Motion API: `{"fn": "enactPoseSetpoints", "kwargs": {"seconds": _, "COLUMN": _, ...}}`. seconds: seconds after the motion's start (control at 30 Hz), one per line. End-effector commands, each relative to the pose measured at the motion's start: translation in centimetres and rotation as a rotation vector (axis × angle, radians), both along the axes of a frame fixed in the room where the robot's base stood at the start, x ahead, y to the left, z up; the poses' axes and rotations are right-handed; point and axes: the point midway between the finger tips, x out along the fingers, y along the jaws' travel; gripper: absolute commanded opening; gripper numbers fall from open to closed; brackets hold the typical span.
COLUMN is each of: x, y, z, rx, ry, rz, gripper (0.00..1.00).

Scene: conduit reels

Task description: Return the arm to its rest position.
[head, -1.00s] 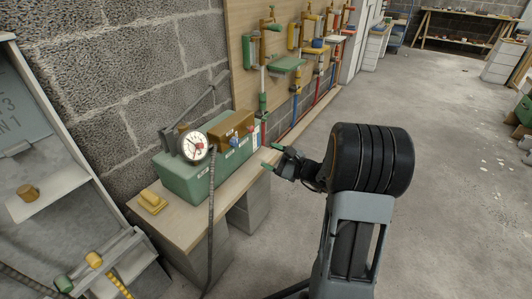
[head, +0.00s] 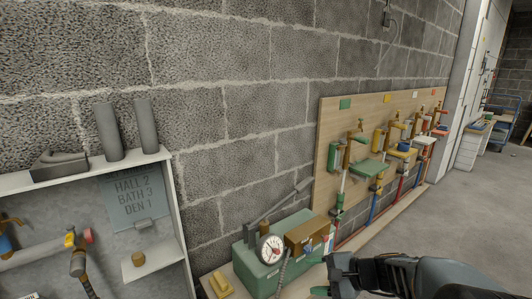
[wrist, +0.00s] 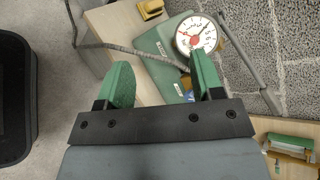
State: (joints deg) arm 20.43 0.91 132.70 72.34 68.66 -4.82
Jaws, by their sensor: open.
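My gripper (head: 329,275) is at the lower right of the head view, with my dark arm reaching in from the right edge. In the wrist view my gripper (wrist: 163,85) shows two green fingers spread well apart with nothing between them. Beyond the fingers is a green box (wrist: 153,43) with a round white gauge (wrist: 195,36). The same green box (head: 254,265) and gauge (head: 270,249) stand left of my gripper in the head view. My gripper appears apart from them.
A board (head: 328,142) with several valves and coloured pipes stands along the block wall, behind my gripper. A shelf unit (head: 172,213) with a lettered sign (head: 137,203) is at the left. A yellow block (head: 221,285) lies left of the green box. Open floor (head: 470,215) is at the right.

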Motion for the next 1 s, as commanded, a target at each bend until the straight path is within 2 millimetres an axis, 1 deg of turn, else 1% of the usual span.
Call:
{"fn": "enactPoseSetpoints", "kwargs": {"seconds": 0.03, "x": -1.5, "y": 0.9, "z": 4.2, "rx": -0.088, "ry": -0.011, "rz": 0.073, "gripper": 0.61}}
{"fn": "enactPoseSetpoints", "kwargs": {"seconds": 0.1, "x": -3.5, "y": 1.6, "z": 6.6, "rx": -0.22, "ry": -0.023, "rz": 0.176, "gripper": 0.61}}
{"fn": "enactPoseSetpoints", "kwargs": {"seconds": 0.17, "x": -5.1, "y": 1.8, "z": 8.6, "rx": -0.336, "ry": -0.039, "rz": 0.256, "gripper": 0.61}}
{"fn": "enactPoseSetpoints", "kwargs": {"seconds": 0.2, "x": -6.1, "y": 1.8, "z": 10.0, "rx": -0.413, "ry": -0.052, "rz": 0.309, "gripper": 0.61}}
{"fn": "enactPoseSetpoints", "kwargs": {"seconds": 0.27, "x": -7.4, "y": 1.6, "z": 12.1, "rx": -0.53, "ry": -0.08, "rz": 0.383, "gripper": 0.61}}
{"fn": "enactPoseSetpoints", "kwargs": {"seconds": 0.3, "x": -8.2, "y": 1.3, "z": 13.5, "rx": -0.607, "ry": -0.101, "rz": 0.429, "gripper": 0.61}}
{"fn": "enactPoseSetpoints", "kwargs": {"seconds": 0.4, "x": -9.7, "y": 0.3, "z": 16.8, "rx": -0.787, "ry": -0.156, "rz": 0.528, "gripper": 0.61}}
{"fn": "enactPoseSetpoints", "kwargs": {"seconds": 0.5, "x": -10.6, "y": -0.7, "z": 19.8, "rx": -0.946, "ry": -0.216, "rz": 0.607, "gripper": 0.61}}
{"fn": "enactPoseSetpoints", "kwargs": {"seconds": 0.6, "x": -11.1, "y": -1.6, "z": 22.3, "rx": -1.074, "ry": -0.268, "rz": 0.666, "gripper": 0.61}}
{"fn": "enactPoseSetpoints", "kwargs": {"seconds": 0.7, "x": -11.3, "y": -2.3, "z": 24.2, "rx": -1.169, "ry": -0.312, "rz": 0.704, "gripper": 0.61}}
{"fn": "enactPoseSetpoints", "kwargs": {"seconds": 0.83, "x": -11.4, "y": -2.9, "z": 25.5, "rx": -1.242, "ry": -0.346, "rz": 0.733, "gripper": 0.61}}
{"fn": "enactPoseSetpoints", "kwargs": {"seconds": 1.0, "x": -11.5, "y": -3.2, "z": 25.9, "rx": -1.276, "ry": -0.361, "rz": 0.746, "gripper": 0.61}}
